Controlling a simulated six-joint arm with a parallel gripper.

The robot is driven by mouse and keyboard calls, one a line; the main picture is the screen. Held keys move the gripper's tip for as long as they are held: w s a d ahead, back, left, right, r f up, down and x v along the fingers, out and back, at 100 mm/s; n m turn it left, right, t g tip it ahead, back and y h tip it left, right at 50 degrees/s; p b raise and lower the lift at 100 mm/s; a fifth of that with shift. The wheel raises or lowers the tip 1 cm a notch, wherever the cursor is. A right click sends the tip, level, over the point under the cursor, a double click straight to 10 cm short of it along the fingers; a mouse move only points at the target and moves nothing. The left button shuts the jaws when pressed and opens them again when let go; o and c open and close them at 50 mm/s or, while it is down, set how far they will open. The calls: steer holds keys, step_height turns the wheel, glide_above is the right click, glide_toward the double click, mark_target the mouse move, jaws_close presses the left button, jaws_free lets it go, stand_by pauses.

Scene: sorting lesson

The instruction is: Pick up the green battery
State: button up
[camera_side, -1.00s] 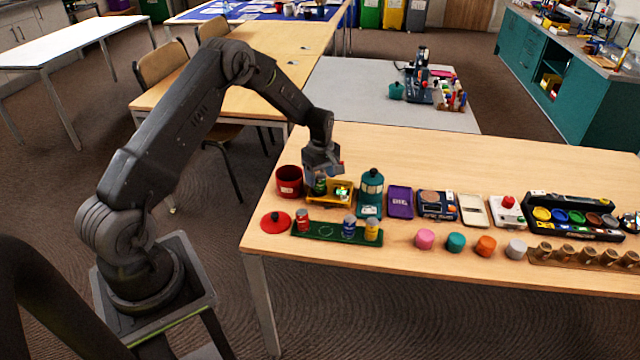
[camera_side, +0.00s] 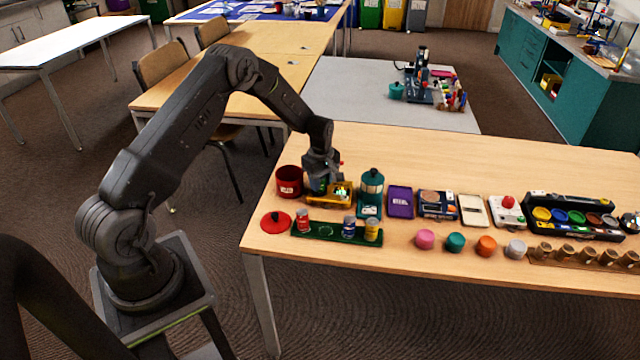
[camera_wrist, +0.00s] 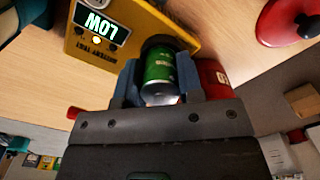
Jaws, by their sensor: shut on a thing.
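The green battery (camera_wrist: 160,67) stands between the two blue fingers of my gripper (camera_wrist: 160,85) in the wrist view. The fingers are shut on its sides. The battery's far end is at a dark round socket on the yellow battery tester (camera_wrist: 178,20); I cannot tell whether it still touches the socket. The tester's lit screen (camera_wrist: 95,22) reads "LOW". In the side view my gripper (camera_side: 322,182) is low over the left part of the yellow tester (camera_side: 342,200), and it mostly hides the battery.
A red pot (camera_side: 289,188) stands close left of my gripper, and a teal lantern-like canister (camera_side: 371,183) close right. In front, a green tray (camera_side: 328,232) holds red, blue and yellow batteries beside a red lid (camera_side: 275,222).

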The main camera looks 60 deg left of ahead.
steer(key=shift+c, duration=0.5)
steer(key=shift+r, duration=0.15)
step_height(320, 180, up, 4)
steer(key=shift+r, duration=0.15)
steer(key=s+a+r, duration=0.6)
steer(key=s+a, duration=0.1)
steer(key=s, duration=0.1)
steer(key=s+d+m, duration=0.1)
steer(key=d+m, duration=0.5)
steer(key=d, duration=0.2)
steer(key=s+d+m, duration=0.1)
steer(key=d+m, duration=0.5)
steer(key=d, duration=0.2)
steer(key=s+d+m, duration=0.1)
steer(key=d+m, duration=0.5)
steer(key=d, duration=0.1)
steer(key=shift+d+f, duration=0.3)
steer(key=shift+d, duration=0.1)
steer(key=shift+w+a, duration=0.1)
